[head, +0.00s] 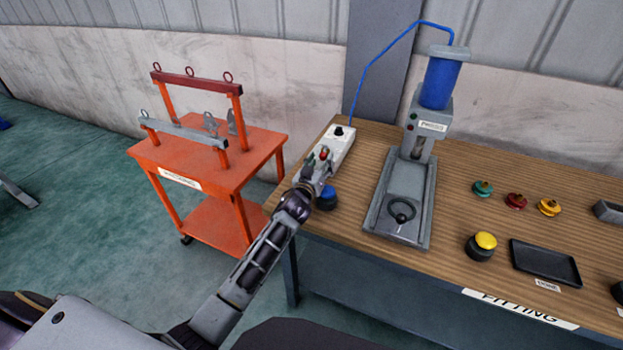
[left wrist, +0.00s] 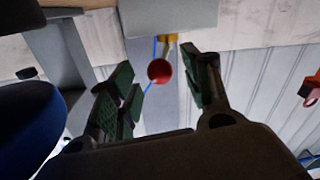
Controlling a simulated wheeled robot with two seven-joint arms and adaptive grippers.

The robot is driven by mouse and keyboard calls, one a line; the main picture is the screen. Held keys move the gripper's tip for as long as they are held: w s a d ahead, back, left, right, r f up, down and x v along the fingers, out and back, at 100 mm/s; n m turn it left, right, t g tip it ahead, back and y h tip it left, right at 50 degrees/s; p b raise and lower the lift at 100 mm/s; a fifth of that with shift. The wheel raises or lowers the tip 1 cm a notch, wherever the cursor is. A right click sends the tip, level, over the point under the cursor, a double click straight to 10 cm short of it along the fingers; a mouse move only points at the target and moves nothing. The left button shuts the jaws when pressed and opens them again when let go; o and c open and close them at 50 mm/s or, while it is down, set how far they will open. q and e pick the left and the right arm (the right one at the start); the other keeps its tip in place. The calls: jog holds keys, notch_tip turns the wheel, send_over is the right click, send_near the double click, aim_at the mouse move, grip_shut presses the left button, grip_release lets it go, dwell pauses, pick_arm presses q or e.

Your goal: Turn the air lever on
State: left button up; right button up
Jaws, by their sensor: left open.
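The air lever shows as a red ball knob (left wrist: 159,71) in the left wrist view, below a brass-coloured fitting (left wrist: 166,44) on a light grey box. In the head view the pale box (head: 341,146) stands at the table's left back edge, and the red knob (head: 323,154) shows close to my gripper. My left gripper (head: 317,168) is at the near end of this box. In the left wrist view its green-padded fingers (left wrist: 160,88) are open, one on each side of the red knob, with visible gaps. My right gripper is out of view.
A blue hose (head: 379,55) runs from the box to the press's blue cylinder (head: 441,83). A blue button (head: 327,195) is right beside my gripper. The grey press base (head: 399,210) stands to the right. An orange cart (head: 203,154) stands left of the wooden table (head: 335,232).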

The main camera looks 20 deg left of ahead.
pick_arm(q)
jog(key=shift+s+a, duration=0.1)
jog(key=shift+s, duration=4.25)
